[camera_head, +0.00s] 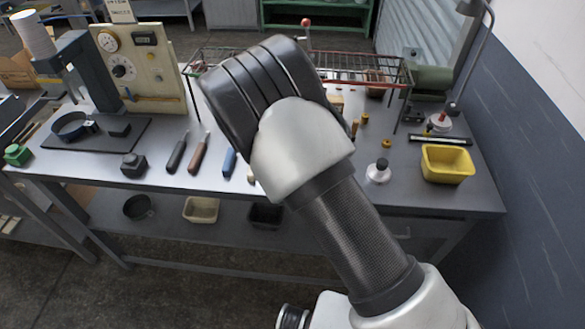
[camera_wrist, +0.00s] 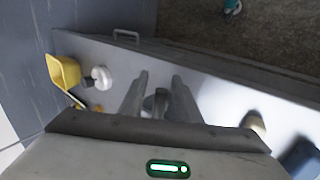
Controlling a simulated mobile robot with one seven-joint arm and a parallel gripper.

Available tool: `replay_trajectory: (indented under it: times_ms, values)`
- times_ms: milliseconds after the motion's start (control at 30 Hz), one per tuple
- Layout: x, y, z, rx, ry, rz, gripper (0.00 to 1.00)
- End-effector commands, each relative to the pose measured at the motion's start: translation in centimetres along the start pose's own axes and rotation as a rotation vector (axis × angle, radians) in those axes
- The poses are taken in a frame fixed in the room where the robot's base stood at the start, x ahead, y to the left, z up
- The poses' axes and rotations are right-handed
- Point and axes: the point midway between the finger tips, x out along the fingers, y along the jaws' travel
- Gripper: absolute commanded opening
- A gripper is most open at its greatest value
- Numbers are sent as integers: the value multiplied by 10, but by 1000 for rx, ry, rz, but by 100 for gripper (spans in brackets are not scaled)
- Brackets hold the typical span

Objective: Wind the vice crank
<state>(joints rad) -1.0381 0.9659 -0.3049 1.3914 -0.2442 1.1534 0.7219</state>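In the wrist view my gripper (camera_wrist: 160,92) points down over the grey bench top, its two fingers apart. A small grey part (camera_wrist: 156,103) with a rounded top shows between the fingers. I cannot tell whether it belongs to the vice or its crank, or whether the fingers touch it. In the head view my arm covers the middle of the bench and hides the gripper and whatever lies under it. I cannot clearly make out a vice or its crank in either view.
On the grey bench (camera_head: 480,195), a yellow bin (camera_head: 447,163) and a white round piece with a dark knob (camera_head: 378,171) stand right of my arm. A wire rack (camera_head: 385,72) is behind. Several handled tools, a dark block (camera_head: 133,165) and a gauge panel (camera_head: 135,65) are left.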

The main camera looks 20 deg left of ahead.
Motion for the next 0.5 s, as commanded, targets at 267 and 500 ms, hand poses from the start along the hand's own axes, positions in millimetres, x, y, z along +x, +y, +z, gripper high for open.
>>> replay_trajectory:
  times_ms: [267,500]
  values:
    - [-43,-2,-1,-1,5,-4,30]
    - [-103,-1,-1,0,5,-4,30]
